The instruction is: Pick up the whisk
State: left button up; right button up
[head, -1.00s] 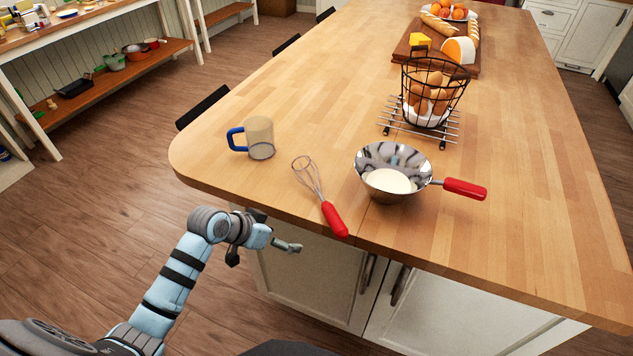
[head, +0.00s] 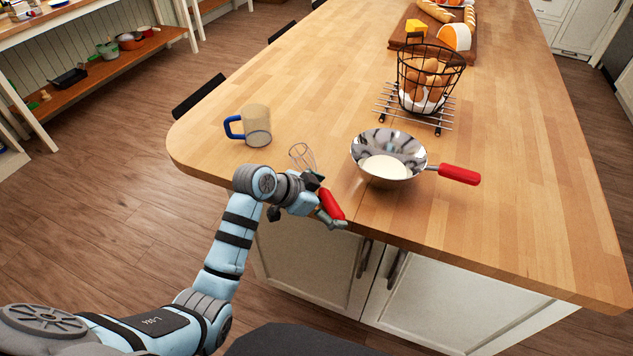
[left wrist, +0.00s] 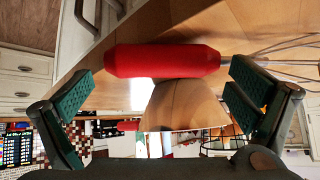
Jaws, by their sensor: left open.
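The whisk lies on the wooden island top near its front edge, with its red handle (head: 331,205) towards the edge and its wire head (head: 302,157) farther in. My left gripper (head: 326,202) is open at the handle, at the counter's edge, and hides part of the whisk in the head view. In the left wrist view the red handle (left wrist: 163,61) lies across the picture between the open green-padded fingers (left wrist: 160,95), with wires at the right edge. I cannot tell whether either finger touches it. My right gripper is not in view.
A steel pan (head: 372,148) with white contents and a red handle stands right of the whisk. A clear mug (head: 257,125) with a blue handle stands to its left. An egg basket (head: 405,73) on a wire rack is behind. Cabinet doors (head: 310,262) are below the edge.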

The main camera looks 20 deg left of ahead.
pick_arm(q)
jog(key=shift+w+f, duration=0.15)
jog(key=shift+c, duration=1.2)
jog(key=c, duration=0.7)
jog(key=shift+c, duration=0.2)
